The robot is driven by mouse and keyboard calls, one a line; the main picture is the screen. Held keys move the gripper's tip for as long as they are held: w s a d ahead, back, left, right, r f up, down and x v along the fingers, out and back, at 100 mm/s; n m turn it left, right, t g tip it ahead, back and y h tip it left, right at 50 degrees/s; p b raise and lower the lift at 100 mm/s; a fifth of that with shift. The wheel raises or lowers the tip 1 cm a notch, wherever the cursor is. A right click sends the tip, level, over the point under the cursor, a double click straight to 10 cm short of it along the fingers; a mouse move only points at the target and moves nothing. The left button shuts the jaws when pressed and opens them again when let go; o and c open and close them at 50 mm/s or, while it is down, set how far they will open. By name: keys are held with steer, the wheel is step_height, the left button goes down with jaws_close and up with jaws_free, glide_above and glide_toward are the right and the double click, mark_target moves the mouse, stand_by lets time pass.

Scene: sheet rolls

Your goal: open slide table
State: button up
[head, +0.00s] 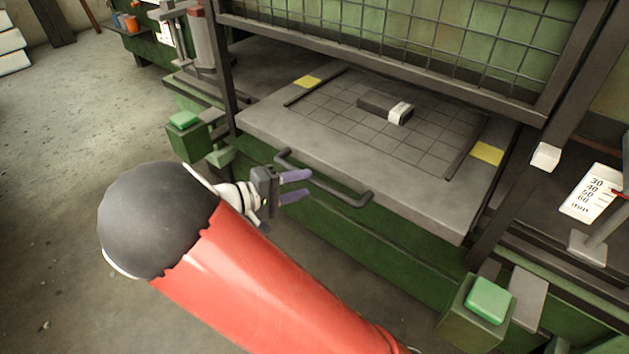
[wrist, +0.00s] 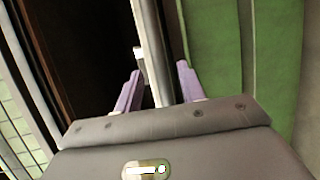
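The slide table (head: 415,197) is a grey flat plate with a dark grid inset. Its front part juts out past the machine's front posts. A dark bar handle (head: 345,192) runs along its front edge. My gripper (head: 309,184) has two purple fingers, spread apart, close to the left half of the handle. In the wrist view my gripper (wrist: 157,80) is also open, with a pale bar (wrist: 150,45) running between the fingers in the picture. I cannot tell whether this bar is the handle or the table edge, or whether the fingers touch it.
A dark block with a white band (head: 385,107) lies on the table's grid. A wire mesh guard (head: 400,40) stands behind. Green button boxes (head: 188,142) (head: 490,299) flank the front. Open floor (head: 60,140) lies left.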

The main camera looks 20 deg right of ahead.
mark_target(311, 182)
steer(key=shift+x, duration=2.2)
jaws_close()
